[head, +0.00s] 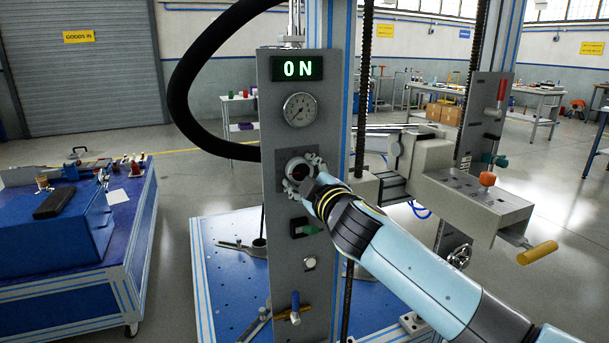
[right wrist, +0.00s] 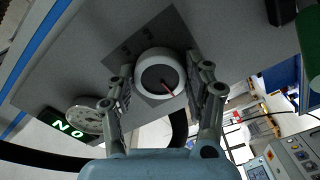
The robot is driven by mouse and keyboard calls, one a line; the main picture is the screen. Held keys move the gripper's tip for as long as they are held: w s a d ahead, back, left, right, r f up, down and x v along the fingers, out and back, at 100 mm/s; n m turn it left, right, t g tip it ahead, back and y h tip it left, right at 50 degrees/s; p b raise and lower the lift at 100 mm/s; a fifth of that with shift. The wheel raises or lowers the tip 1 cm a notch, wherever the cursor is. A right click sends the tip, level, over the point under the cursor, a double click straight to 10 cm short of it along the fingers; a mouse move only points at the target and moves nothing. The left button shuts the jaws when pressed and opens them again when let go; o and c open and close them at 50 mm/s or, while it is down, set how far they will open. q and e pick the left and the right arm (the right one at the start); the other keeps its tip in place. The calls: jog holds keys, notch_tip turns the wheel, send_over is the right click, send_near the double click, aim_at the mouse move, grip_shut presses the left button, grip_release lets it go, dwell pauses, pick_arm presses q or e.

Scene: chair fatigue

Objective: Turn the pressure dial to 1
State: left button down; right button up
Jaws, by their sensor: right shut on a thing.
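The pressure dial (head: 296,171) is a round white knob with a dark face, on a dark square plate on the grey panel. In the head view it is partly hidden by my right gripper (head: 304,175). In the right wrist view the dial (right wrist: 158,76) shows fully, with a red pointer line toward the lower right. The fingers of my right gripper (right wrist: 159,82) are on both sides of its rim, shut on it. My left gripper is not in view.
The grey panel (head: 265,220) carries a lit "ON" display (head: 297,68) and a round gauge (head: 299,110) above the dial. A green switch (head: 305,227) and a blue-handled lever (head: 295,303) sit below. A machine carriage with a yellow handle (head: 537,252) stands to the right.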

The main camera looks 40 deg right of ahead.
jog(key=o, duration=1.2)
jog(key=v, duration=1.2)
jog(key=shift+f, duration=0.2)
